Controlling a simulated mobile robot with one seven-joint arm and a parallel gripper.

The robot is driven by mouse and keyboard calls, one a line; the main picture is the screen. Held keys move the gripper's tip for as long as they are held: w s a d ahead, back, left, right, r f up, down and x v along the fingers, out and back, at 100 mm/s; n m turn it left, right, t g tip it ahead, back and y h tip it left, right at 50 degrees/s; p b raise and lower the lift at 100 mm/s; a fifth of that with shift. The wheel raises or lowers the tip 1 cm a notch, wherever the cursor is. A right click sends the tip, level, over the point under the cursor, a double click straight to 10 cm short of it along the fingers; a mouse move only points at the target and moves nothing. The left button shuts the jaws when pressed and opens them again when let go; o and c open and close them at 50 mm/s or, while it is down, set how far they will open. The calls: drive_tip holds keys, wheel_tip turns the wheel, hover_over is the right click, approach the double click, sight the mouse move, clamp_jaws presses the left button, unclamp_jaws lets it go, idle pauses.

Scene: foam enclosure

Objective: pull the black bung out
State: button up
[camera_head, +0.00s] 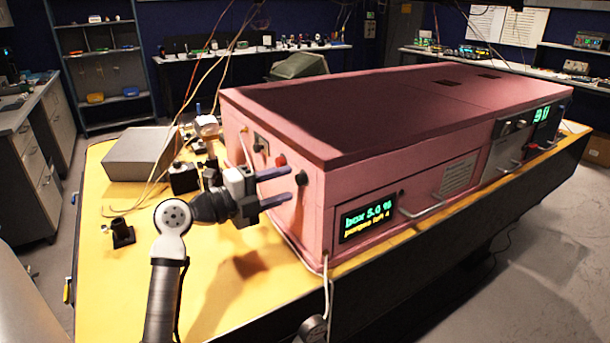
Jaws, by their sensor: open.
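The pink box (400,150) stands on the yellow table top. A round black bung (301,179) sits on the box's left end face, near its front corner. My gripper (289,184) is in front of that face, with its two fingers pointing at the bung. The fingers are apart, one higher and one lower, and nothing shows between them. The bung appears just beyond the fingertips, roughly level with the upper one. I cannot tell whether the fingers touch it or the face.
A red knob (281,160) sits on the same face, left of the bung. A grey box (141,154) and a small black holder (122,233) stand on the table (110,285). Thin cables hang behind my arm. The table's front left is mostly clear.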

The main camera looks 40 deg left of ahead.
drive_tip(key=shift+x, duration=1.35)
drive_tip(key=shift+f+b, duration=0.1)
drive_tip(key=shift+b, duration=0.25)
clamp_jaws()
idle(0.4)
drive_tip(key=shift+s, duration=0.1)
drive_tip(key=b+v, duration=0.2)
drive_tip(key=v, duration=0.4)
idle(1.0)
